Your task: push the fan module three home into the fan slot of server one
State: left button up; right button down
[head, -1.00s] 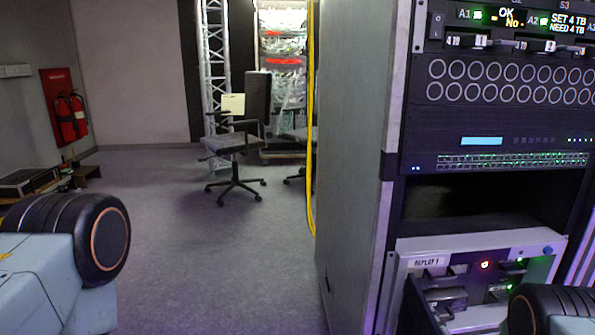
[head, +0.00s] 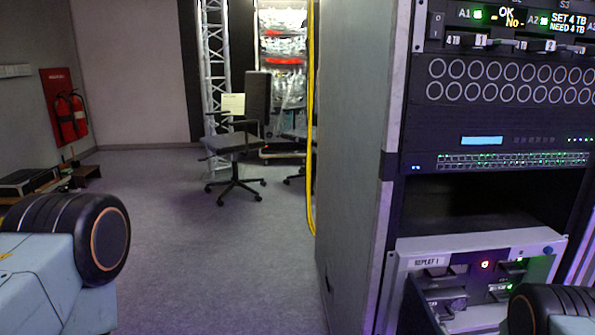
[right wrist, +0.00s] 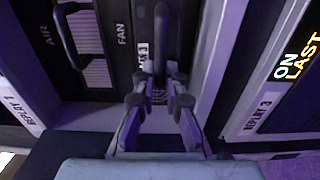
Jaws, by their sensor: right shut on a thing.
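Server one, labelled REPLAY 1 (head: 430,261), sits low in the rack at the right of the head view, with dark handles and a red and a green light. Its label also shows at the left of the right wrist view (right wrist: 20,113). My right gripper (right wrist: 160,80) is shut on a dark upright handle (right wrist: 160,30) beside the FAN marking. A small white label ending in 3 sits by the handle, so I take it as fan module three. The fingers hide its lower part; how deep it sits in the slot cannot be told. My left gripper is not in view.
A grille with a handle (right wrist: 85,45) stands left of the FAN marking. A panel labelled REPLAY 3 (right wrist: 263,110) lies close on the right. A dark empty bay (head: 465,203) is above server one. The rack's grey side (head: 352,170) borders open floor with a chair (head: 235,145).

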jog(key=shift+w+a+b, duration=0.15)
jog(key=shift+w+b, duration=0.9)
jog(key=shift+w, duration=0.5)
jog(key=c, duration=1.3)
grip_release()
jog(key=shift+c, duration=0.2)
jog(key=shift+s+f, duration=0.1)
jog(key=shift+f, duration=0.05)
jog(key=s+d, duration=0.1)
jog(key=s, duration=1)
jog(key=shift+s, duration=0.4)
